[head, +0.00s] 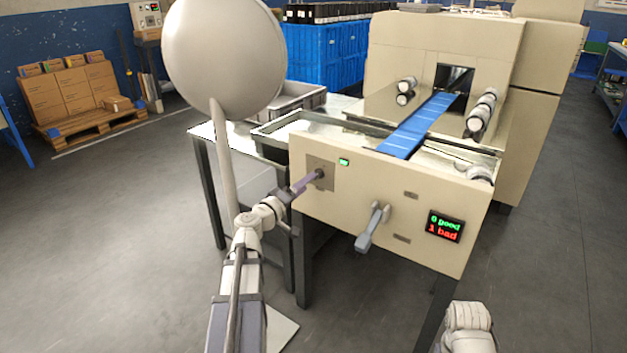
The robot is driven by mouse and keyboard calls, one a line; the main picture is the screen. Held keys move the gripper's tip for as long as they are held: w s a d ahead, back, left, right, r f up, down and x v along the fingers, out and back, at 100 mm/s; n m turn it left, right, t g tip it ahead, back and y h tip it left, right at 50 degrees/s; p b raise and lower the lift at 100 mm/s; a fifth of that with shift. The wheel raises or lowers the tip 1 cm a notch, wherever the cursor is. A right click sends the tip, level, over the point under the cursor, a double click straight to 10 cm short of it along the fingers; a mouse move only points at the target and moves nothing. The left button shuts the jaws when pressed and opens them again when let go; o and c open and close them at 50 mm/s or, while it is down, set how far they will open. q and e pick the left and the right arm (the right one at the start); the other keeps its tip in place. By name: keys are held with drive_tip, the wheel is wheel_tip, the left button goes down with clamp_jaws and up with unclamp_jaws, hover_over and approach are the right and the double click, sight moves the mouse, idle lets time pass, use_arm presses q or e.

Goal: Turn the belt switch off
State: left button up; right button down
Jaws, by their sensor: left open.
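The belt switch (321,174) is a small dark knob on a square grey-brown plate at the left of the machine's beige front panel. A small green lamp (344,162) is lit just to its right. My left gripper (308,182) is open, with its purple-grey fingers reaching up to the switch. They cover part of the knob, and I cannot tell whether they touch it. The knob's exact angle is too small to read. The blue belt (420,124) runs into the machine's opening. Part of my right arm shows at the bottom right, but its gripper does not show.
A grey lever (373,228) sticks out of the panel right of the switch. A display (445,226) reads "0 good, 1 bad". A metal table (215,133) with a grey tray (297,101) stands behind on the left. The floor at the left is open.

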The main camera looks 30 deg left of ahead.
sight(318, 175)
use_arm(q)
drive_tip(key=w, duration=0.4)
drive_tip(key=shift+w+d, duration=0.2)
drive_tip(key=shift+w, duration=0.1)
clamp_jaws()
idle(0.4)
